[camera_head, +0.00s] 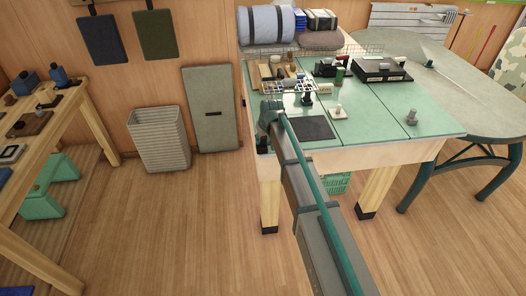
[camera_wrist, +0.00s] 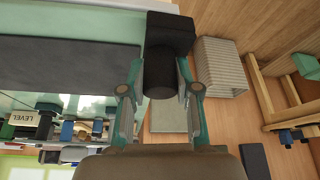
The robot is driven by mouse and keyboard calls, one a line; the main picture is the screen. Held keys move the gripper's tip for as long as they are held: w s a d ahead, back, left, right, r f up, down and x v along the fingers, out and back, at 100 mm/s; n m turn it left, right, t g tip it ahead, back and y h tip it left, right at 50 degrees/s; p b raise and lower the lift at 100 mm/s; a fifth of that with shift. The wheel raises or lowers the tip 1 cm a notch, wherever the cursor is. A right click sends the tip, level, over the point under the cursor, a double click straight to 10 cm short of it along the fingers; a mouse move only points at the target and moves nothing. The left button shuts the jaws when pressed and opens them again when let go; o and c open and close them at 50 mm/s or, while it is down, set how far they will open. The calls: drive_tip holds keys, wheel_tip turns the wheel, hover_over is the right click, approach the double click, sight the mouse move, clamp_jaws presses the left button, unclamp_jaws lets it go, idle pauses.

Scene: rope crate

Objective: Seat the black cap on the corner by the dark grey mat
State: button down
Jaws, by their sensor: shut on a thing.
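The black cap (camera_wrist: 170,33) has a blocky body and a round stem (camera_wrist: 160,78). In the wrist view my gripper (camera_wrist: 160,88) is shut on the stem, with a teal finger on each side. The cap's body is at the table's corner, against its edge; I cannot tell whether it is fully down on the corner. In the head view the cap shows as a small dark shape (camera_head: 262,146) at the table's near left corner, partly hidden by my gripper. The dark grey mat (camera_head: 315,128) lies flat on the green tabletop (camera_head: 365,125) close by; it also shows in the wrist view (camera_wrist: 60,62).
A wire rack with bedrolls (camera_head: 266,24) stands along the table's back. A black case (camera_head: 375,70), a white handled piece (camera_head: 338,111) and a grey knob (camera_head: 412,116) are on the tabletop. A ribbed bin (camera_head: 160,138) and a grey panel (camera_head: 210,108) stand left, on the floor.

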drive_tip(key=shift+f+b, duration=0.7)
drive_tip(key=shift+f, duration=0.65)
idle(1.6)
drive_tip(key=c, duration=0.7)
unclamp_jaws()
drive_tip(key=shift+c, duration=0.2)
drive_tip(key=shift+r, duration=0.1)
drive_tip(key=v, duration=1.2)
drive_tip(key=shift+w, duration=0.15)
